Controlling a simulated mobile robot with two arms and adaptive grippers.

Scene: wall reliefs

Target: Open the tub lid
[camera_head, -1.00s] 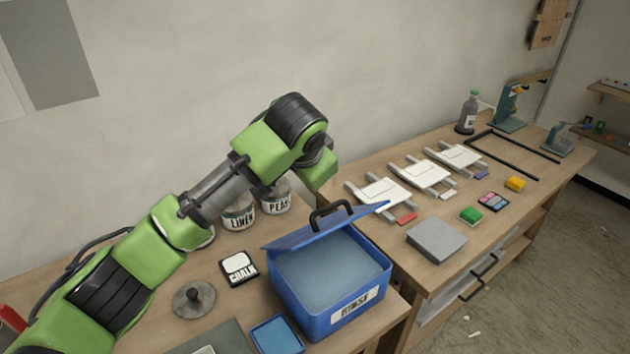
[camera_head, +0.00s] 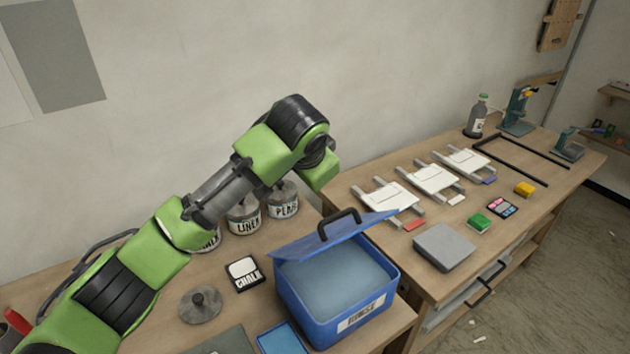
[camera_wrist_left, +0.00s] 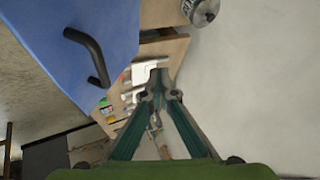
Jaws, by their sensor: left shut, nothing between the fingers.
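The blue tub (camera_head: 345,320) stands on the near bench with a pale label on its front. Its blue lid (camera_head: 312,246) is raised and tilted along the back edge, so the tub's interior shows. A black handle (camera_head: 338,222) sits on the lid. The lid (camera_wrist_left: 75,25) and its handle (camera_wrist_left: 92,55) fill the upper left of the left wrist view. My left gripper (camera_wrist_left: 157,92) is shut and empty, apart from the handle in that view. In the head view the arm reaches behind the lid and the fingers are hidden. My right gripper is not in view.
Labelled jars (camera_head: 244,216) stand behind the tub near the wall. A chalk pad (camera_head: 244,274), a grey round lid (camera_head: 200,304) and a blue tray (camera_head: 283,340) lie left of it. The right bench holds white frames (camera_head: 388,200) and a grey block (camera_head: 444,247).

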